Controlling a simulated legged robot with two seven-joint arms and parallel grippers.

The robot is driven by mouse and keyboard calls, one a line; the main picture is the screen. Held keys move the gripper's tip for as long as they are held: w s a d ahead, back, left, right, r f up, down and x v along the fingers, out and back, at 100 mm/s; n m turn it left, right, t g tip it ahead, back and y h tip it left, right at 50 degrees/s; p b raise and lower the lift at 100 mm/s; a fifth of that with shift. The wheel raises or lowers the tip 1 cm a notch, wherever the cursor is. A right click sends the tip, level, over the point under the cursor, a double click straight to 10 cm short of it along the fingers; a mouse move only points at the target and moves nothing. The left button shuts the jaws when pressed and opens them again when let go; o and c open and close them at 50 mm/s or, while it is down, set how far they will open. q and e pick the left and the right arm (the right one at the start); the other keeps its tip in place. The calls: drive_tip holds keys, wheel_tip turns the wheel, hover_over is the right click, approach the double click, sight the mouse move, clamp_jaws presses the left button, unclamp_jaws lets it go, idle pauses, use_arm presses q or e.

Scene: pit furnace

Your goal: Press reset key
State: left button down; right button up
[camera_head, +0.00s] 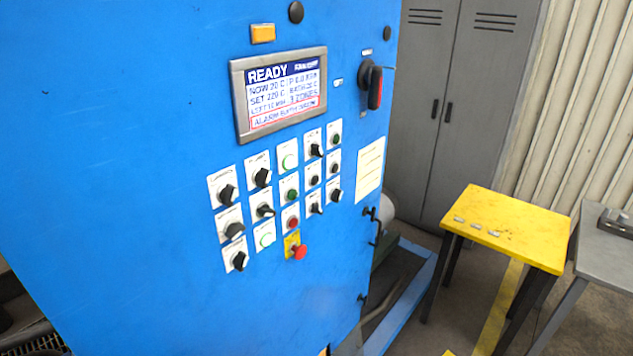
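A blue control cabinet (130,180) fills the left and middle of the head view. Its panel holds several black rotary switches, such as one at the upper left (226,193), and several round push buttons. These include a lit pale green button (289,161), a darker green button (291,194), a red button (292,222) and another pale button (265,240). The labels are too small to read, so I cannot tell which control is the reset key. Neither gripper is in view.
A screen (281,95) above the controls reads READY and has a red-framed alarm line. A red-and-black rotary handle (374,88) sticks out at its right. A yellow table (510,228) with small pieces stands at the right, before grey lockers (465,90).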

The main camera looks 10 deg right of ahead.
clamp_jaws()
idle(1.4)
